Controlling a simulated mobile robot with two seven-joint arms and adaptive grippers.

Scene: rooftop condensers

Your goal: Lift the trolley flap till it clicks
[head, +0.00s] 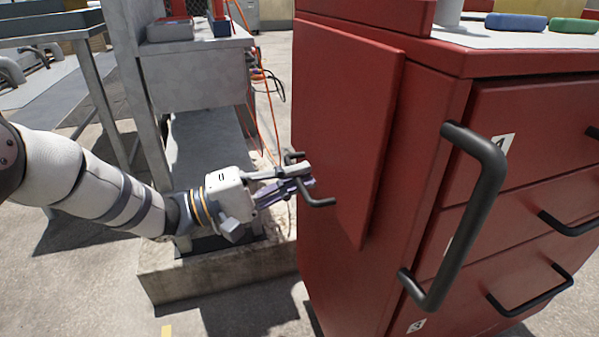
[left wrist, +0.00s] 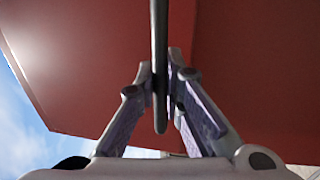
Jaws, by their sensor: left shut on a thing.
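The red trolley flap (head: 345,120) hangs down along the left side of the red trolley (head: 425,205), tilted slightly out from it at the bottom. A dark bar handle (head: 322,203) sits on the flap's outer face near its lower part. My left gripper (head: 303,181) is shut on this handle. In the left wrist view the two fingers of my left gripper (left wrist: 162,95) close around the dark handle (left wrist: 160,60), with the red flap (left wrist: 90,60) behind it. My right gripper is in neither view.
A large black push handle (head: 465,215) sticks out from the trolley's near corner, beside drawers with black handles. A grey metal bench (head: 195,85) with hanging orange cables stands behind my left arm. A concrete block (head: 215,268) lies on the floor below my gripper.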

